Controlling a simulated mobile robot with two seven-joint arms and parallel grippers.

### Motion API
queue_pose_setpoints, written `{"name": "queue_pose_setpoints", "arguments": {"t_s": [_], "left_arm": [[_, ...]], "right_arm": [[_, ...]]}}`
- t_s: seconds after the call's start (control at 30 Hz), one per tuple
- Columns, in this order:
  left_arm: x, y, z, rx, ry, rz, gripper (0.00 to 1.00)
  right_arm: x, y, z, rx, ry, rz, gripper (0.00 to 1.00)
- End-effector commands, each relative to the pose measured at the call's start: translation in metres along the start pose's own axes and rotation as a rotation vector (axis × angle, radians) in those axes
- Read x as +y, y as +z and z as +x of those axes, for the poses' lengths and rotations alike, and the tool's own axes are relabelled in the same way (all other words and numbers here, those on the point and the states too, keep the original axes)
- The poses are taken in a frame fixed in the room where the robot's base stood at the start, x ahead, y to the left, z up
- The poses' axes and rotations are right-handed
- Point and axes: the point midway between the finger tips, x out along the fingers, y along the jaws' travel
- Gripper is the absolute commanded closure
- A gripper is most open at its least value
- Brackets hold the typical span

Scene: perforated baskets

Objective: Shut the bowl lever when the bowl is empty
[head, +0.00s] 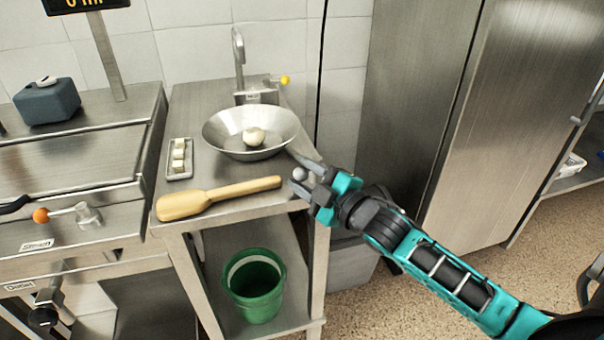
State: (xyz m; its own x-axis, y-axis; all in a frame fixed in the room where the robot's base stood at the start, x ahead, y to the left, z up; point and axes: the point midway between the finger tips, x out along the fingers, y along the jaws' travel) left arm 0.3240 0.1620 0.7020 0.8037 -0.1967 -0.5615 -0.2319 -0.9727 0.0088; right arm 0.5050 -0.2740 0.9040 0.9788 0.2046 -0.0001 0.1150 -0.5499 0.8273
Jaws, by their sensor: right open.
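The metal bowl (222,133) sits on the steel counter below a tap. A pale round lump (254,137) lies in it, so the bowl is not empty. A lever with a yellow knob (285,80) sticks out to the right by the tap base, behind the bowl. Which lever is the bowl lever I cannot tell for sure. My right gripper (304,169) is open at the counter's right front corner, just right of and below the bowl. My left gripper is out of view.
A wooden paddle (215,198) lies along the counter's front edge. A small tray (179,175) with pale cubes stands left of the bowl. A lever with an orange knob (41,216) is on the left unit. A green bucket (254,300) stands on the lower shelf.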

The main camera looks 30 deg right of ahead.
Motion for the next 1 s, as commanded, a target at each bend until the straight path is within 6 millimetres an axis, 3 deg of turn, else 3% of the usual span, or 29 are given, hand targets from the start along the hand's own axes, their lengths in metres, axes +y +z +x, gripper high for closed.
{"name": "queue_pose_setpoints", "arguments": {"t_s": [0.47, 0.9, 1.0], "left_arm": [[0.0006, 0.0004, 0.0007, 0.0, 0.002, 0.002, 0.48], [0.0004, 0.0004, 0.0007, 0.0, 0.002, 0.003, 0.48], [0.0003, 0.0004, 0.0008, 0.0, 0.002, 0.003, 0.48]], "right_arm": [[-0.0002, -0.0002, 0.0104, 0.0, -0.001, 0.0, 0.57], [-0.0005, -0.0001, 0.0101, 0.0, -0.001, 0.002, 0.99], [-0.0006, -0.0001, 0.0101, 0.0, -0.002, 0.003, 1.0]]}}
